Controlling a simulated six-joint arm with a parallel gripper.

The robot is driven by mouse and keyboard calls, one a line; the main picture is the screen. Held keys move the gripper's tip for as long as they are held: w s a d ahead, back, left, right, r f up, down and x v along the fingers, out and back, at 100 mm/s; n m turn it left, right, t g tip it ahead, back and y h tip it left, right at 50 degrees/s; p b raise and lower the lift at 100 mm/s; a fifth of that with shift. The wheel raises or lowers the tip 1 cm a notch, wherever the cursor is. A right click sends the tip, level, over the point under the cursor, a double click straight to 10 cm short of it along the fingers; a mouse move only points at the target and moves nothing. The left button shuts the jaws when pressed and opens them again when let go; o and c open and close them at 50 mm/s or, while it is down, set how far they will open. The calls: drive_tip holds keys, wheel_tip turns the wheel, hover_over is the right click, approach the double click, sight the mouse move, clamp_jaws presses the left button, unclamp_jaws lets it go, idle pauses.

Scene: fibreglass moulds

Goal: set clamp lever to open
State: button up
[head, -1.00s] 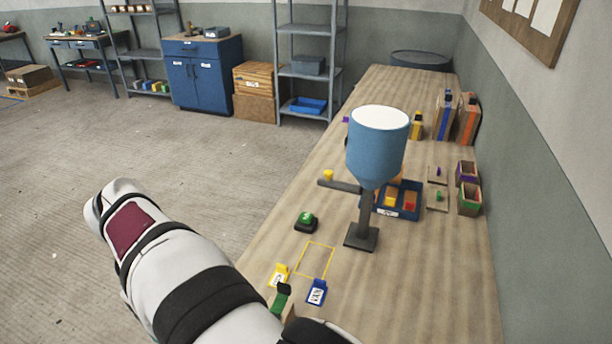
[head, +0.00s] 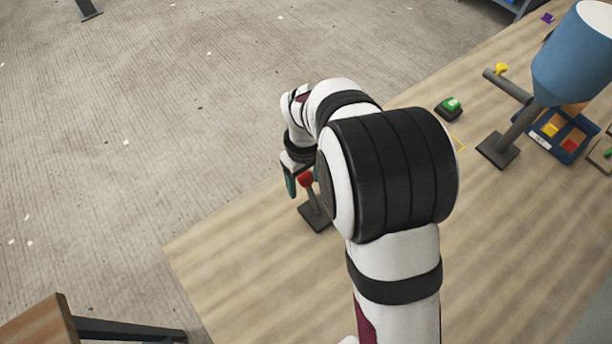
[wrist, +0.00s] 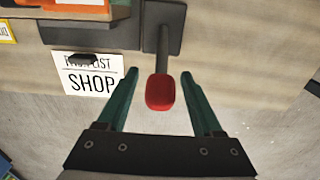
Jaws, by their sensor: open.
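The clamp lever has a red grip (wrist: 160,92) on a dark grey arm that rises from a dark base plate (wrist: 165,22) in the wrist view. In the head view the lever's red end (head: 306,180) and its base (head: 318,216) stand near the table's left edge, partly hidden by my arm. My gripper (wrist: 158,75) is open, with its green fingers on either side of the red grip and a visible gap on each side. In the head view one green finger of my gripper (head: 291,185) shows just left of the red end.
The wooden table (head: 250,250) is bare in front of the lever. A blue hopper on a stand (head: 575,65), a green button (head: 451,106) and a blue tray (head: 570,152) are to the right. In the wrist view a white card reading SHOP (wrist: 90,84) lies beside the lever.

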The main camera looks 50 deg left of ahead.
clamp_jaws()
idle(1.4)
